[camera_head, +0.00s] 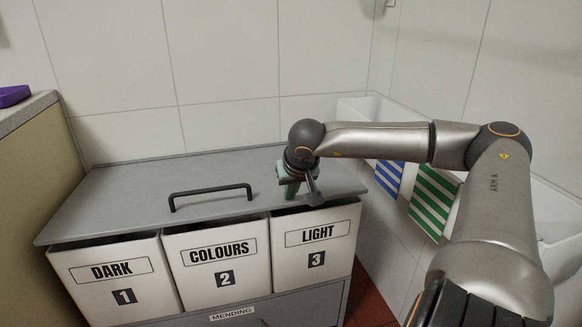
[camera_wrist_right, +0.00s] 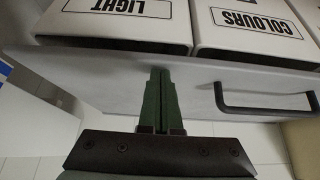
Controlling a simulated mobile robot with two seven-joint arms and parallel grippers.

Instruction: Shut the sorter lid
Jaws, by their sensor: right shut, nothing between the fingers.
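The sorter's grey lid (camera_head: 130,200) lies nearly flat over the bins, with a black handle (camera_head: 210,193) on top. A dark gap shows between its front edge and the bin rims. My right gripper (camera_head: 290,192) points down at the right part of the lid, right of the handle and close to the front edge. Its green fingers (camera_wrist_right: 160,98) are shut together and empty in the right wrist view. Their tips are at or just above the lid; I cannot tell if they touch. The handle also shows in the wrist view (camera_wrist_right: 262,108). My left gripper is out of view.
White bins DARK (camera_head: 115,285), COLOURS (camera_head: 217,265) and LIGHT (camera_head: 315,248) stand under the lid. A MENDING drawer (camera_head: 270,308) is below. A tiled wall (camera_head: 230,75) is behind; striped cloths (camera_head: 432,200) hang by a white basin (camera_head: 555,215) at right. A beige counter (camera_head: 30,185) stands left.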

